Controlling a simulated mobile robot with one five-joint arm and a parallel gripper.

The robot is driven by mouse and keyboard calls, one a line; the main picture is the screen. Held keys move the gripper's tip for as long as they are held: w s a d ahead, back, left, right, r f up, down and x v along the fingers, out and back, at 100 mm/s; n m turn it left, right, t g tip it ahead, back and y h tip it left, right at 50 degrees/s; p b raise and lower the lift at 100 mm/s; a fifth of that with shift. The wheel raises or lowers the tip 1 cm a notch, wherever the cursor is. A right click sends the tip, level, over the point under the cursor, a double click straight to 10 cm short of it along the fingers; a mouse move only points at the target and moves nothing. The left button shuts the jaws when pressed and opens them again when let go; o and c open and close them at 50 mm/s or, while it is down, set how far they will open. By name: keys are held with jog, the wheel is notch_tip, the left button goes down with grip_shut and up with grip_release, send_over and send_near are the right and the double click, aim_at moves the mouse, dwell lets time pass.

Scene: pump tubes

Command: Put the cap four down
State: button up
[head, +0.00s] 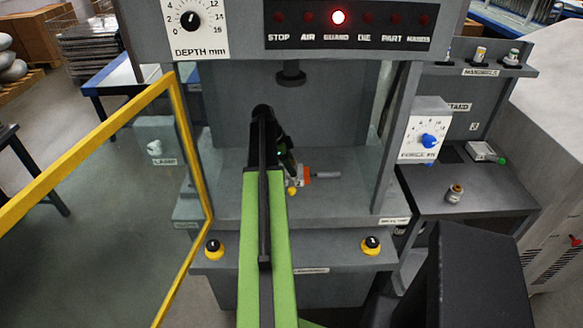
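My green arm reaches forward into the grey press bay. My gripper (288,165) is dark and sits low over the bay floor, mostly hidden behind the arm's black end. An orange piece with a grey cylinder (322,175) lies at the gripper's right, close to it; I cannot tell whether it is held. A small yellow round piece (292,190) shows just below. I cannot make out which thing is cap four. A small brown-and-pale capped piece (454,193) stands on the right side table.
A yellow-framed guard (178,95) stands open at the left. A press ram (291,76) hangs above the bay. Two yellow-ringed buttons (214,248) and (371,245) sit in front. Small capped pieces (479,54) stand on the right shelf.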

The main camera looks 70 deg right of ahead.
jog(key=o, duration=0.4)
jog(key=shift+a+f, duration=0.2)
jog(key=shift+o, duration=0.2)
jog(key=shift+d+r+p, duration=0.1)
jog(key=shift+r+p, duration=0.25)
jog(key=shift+p, duration=0.05)
jog(key=p+v, duration=1.1)
jog(key=v, duration=0.1)
jog(key=shift+d+r+p, duration=0.2)
jog(key=shift+r+p, duration=0.05)
jog(key=shift+p, duration=0.05)
